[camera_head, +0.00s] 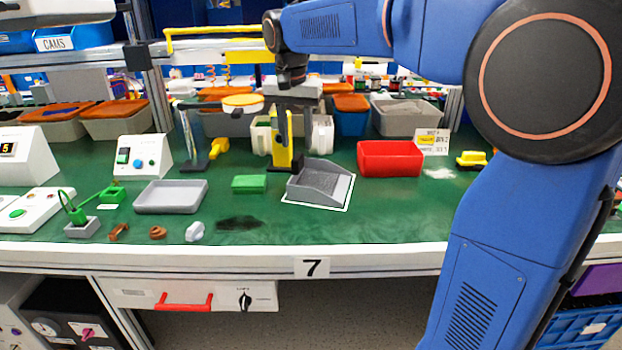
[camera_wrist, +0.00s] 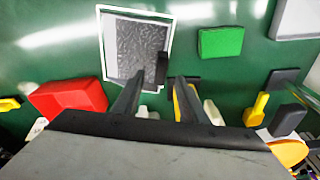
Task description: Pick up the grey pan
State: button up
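The grey pan (camera_head: 322,178), a scoop shape with a raised back and a rough-looking floor, sits on a white-outlined patch of the green table. In the wrist view the pan (camera_wrist: 130,45) lies at the top, left of centre, with a dark narrow piece at its lower right edge. My gripper (camera_head: 291,128) is above and behind the pan in the head view, pointing down. In the wrist view my gripper (camera_wrist: 160,80) has two dark fingers spread apart with nothing held between them. The fingertips appear close to the pan's near edge; contact cannot be told.
A red bin (camera_head: 390,158) stands right of the pan, and a green block (camera_head: 249,184) lies left of it. A yellow stand (camera_head: 283,150) is just behind the pan, near my gripper. A grey tray (camera_head: 170,197) is further left.

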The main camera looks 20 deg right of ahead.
aim_at(298, 156)
jog(key=shift+w+d+f, duration=0.1)
jog(key=shift+w+f, duration=0.05)
jog(key=shift+f, duration=0.95)
jog(key=shift+w+d+f, duration=0.1)
jog(key=shift+w+f, duration=0.1)
jog(key=shift+f, duration=0.9)
jog(key=shift+w+d+f, duration=0.1)
jog(key=shift+w+f, duration=0.05)
jog(key=shift+f, duration=0.95)
grip_shut()
